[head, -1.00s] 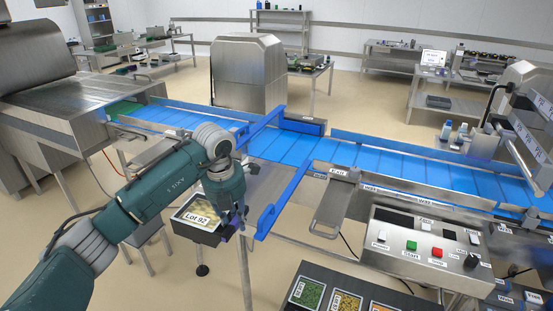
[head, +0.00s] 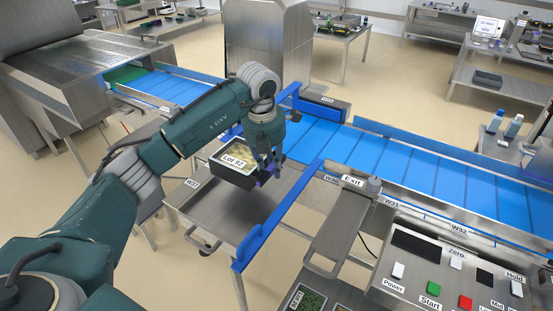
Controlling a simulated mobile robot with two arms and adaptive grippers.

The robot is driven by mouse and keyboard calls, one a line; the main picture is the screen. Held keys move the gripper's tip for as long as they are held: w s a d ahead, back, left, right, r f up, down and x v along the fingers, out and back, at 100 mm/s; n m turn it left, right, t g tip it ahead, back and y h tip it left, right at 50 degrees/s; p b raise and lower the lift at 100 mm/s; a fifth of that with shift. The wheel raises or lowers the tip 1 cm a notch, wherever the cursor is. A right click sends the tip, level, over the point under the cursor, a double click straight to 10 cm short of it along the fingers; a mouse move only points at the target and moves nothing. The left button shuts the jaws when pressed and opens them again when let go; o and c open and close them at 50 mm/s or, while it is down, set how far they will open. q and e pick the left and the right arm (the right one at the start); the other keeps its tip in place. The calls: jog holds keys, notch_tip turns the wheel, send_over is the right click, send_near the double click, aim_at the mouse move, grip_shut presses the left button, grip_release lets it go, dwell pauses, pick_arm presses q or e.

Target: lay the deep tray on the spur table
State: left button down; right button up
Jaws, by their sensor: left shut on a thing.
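The deep tray (head: 228,178) is black, with a film lid and a label reading "Lot 92". My left gripper (head: 268,177) is shut on its right side. The tray looks roughly level and is over the steel spur table (head: 215,220), which carries a label reading "W37". I cannot tell whether the tray's underside touches the table. The gripper hides part of the tray's right edge. My right gripper is not in view.
A blue guide rail (head: 270,222) runs along the spur table's right side. Behind is the blue conveyor (head: 350,155). A control panel (head: 450,270) with buttons stands at the lower right. The table's front part is bare.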

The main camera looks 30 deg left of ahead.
pick_arm(q)
jog(key=shift+w+f, duration=0.1)
jog(key=shift+f, duration=0.05)
jog(key=shift+f+b, duration=0.45)
notch_tip(320, 180, down, 4)
jog(key=b, duration=0.2)
jog(key=shift+b, duration=0.3)
jog(key=shift+f+b, duration=0.65)
jog(key=shift+f, duration=0.4)
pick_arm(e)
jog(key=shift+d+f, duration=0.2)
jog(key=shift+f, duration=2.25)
pick_arm(q)
jog(key=shift+r, duration=0.1)
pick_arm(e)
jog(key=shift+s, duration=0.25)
pick_arm(q)
jog(key=c, duration=1.5)
grip_release()
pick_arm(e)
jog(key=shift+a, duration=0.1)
pick_arm(q)
jog(key=shift+c, duration=1.3)
